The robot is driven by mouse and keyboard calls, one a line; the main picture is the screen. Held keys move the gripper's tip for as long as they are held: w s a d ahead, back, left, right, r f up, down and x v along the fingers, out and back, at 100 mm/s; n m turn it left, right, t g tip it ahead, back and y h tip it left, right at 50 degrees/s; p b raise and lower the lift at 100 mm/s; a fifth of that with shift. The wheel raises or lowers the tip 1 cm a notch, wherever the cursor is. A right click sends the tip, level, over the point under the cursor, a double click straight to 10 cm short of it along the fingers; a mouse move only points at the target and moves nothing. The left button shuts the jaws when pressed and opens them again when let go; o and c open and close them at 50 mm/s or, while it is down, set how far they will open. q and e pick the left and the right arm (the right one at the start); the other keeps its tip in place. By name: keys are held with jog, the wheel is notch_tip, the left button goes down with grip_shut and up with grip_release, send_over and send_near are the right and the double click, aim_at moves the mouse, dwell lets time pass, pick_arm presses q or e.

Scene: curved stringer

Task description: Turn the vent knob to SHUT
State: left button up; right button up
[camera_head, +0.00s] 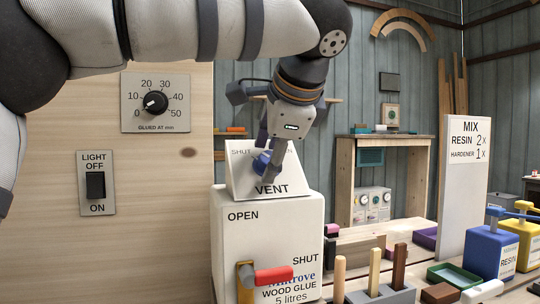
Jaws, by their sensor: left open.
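The word SHUT shows at the panel's upper left; the upper right is hidden behind my gripper. My left gripper (268,160) comes down from above with its fingers open at the knob. They overlap the knob in the picture, and I cannot tell whether they touch it. The knob is partly hidden, so its pointing direction is unclear. My right gripper is not in view.
Below the panel is a white glue box (240,235) with a red-handled tap (272,275), marked OPEN and SHUT. A dial (155,103) and light switch (95,185) are on the wooden board at left. Blue (490,252) and yellow (525,240) containers stand at right.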

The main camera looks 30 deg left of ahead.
pick_arm(q)
jog(key=v, duration=1.1)
jog(key=shift+s+d+r, duration=0.2)
jog(key=shift+r, duration=0.05)
jog(key=shift+f, duration=0.1)
